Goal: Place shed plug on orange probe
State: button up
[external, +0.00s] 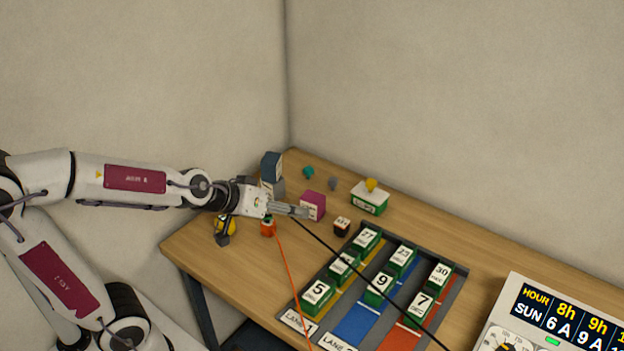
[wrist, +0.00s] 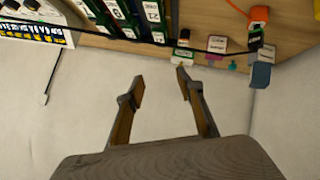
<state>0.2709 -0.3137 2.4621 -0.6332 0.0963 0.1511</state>
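My gripper (external: 302,211) is over the left part of the table, fingers pointing right. It is open, with nothing between the fingertips in the wrist view (wrist: 160,78). An orange probe (external: 268,229) with an orange cable stands just below and left of my gripper in the external view; an orange piece (wrist: 259,14) shows at the top right in the wrist view. A small dark and red block with a white label (external: 342,226) sits to the right of my fingertips, apart from them. It may be the shed plug, but its label is too small to read.
A magenta box (external: 313,201) is close behind my fingers. Blue-grey boxes (external: 271,166) stand behind my wrist. A green-and-white box with a yellow knob (external: 369,198) is farther right. A lane board (external: 358,322) holds several green blocks. A black cable (external: 375,282) crosses the view over it.

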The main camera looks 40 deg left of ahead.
jog(key=s+a+m+g+y, duration=0.1)
jog(key=s+a+g, duration=0.1)
jog(key=s+a, duration=0.4)
jog(key=s+a+f+m+g+y, duration=0.1)
jog(key=s+a+g+y, duration=0.1)
jog(key=s+a, duration=0.5)
jog(key=s, duration=0.5)
jog(key=shift+s+f+y, duration=0.3)
